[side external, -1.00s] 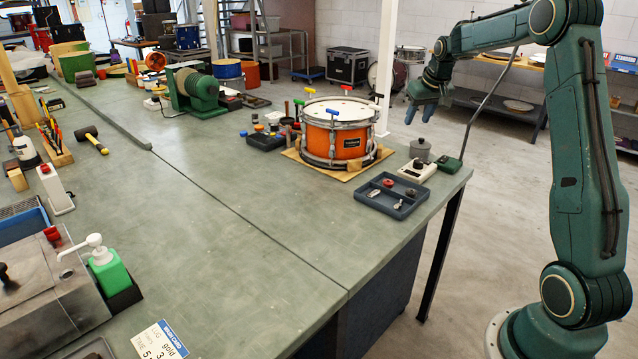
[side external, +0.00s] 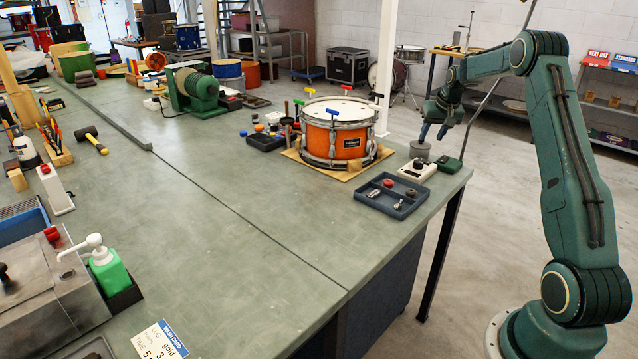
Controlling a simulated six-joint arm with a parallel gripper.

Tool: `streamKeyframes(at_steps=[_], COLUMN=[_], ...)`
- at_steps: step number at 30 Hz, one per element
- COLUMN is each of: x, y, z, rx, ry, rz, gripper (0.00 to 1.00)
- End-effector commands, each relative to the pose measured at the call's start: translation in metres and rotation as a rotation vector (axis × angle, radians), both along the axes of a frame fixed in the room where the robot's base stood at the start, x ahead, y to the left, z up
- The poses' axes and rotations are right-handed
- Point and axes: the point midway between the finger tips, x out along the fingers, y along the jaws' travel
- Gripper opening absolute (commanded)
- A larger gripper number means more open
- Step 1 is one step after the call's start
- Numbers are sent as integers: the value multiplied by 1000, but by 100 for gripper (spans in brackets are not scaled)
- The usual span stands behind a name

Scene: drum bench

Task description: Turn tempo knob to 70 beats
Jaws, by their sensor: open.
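A small white box (side external: 416,170) with a dark round knob (side external: 418,163) on top sits near the right end of the bench. It may carry the tempo knob, but its markings are too small to read. My gripper (side external: 432,134) is open and empty, fingers pointing down. In the picture it shows above and slightly right of the white box, near the top of a grey lidded canister (side external: 420,152). I cannot tell whether it is over the bench or beyond its far edge. It does not visibly touch anything.
A green box (side external: 449,164) stands right of the white box, near the bench edge. A dark tray (side external: 392,202) with small parts lies in front. An orange snare drum (side external: 336,134) stands to the left on a board. The bench's front middle is clear.

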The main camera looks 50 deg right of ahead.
Motion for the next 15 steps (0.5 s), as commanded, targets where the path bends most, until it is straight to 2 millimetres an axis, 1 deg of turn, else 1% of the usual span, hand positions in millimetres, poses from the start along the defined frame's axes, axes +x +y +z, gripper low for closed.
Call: streamKeyframes(at_steps=[15], x=[23], y=[-16], z=[-68], rx=[0], ry=[1], rz=[1], gripper=[41])
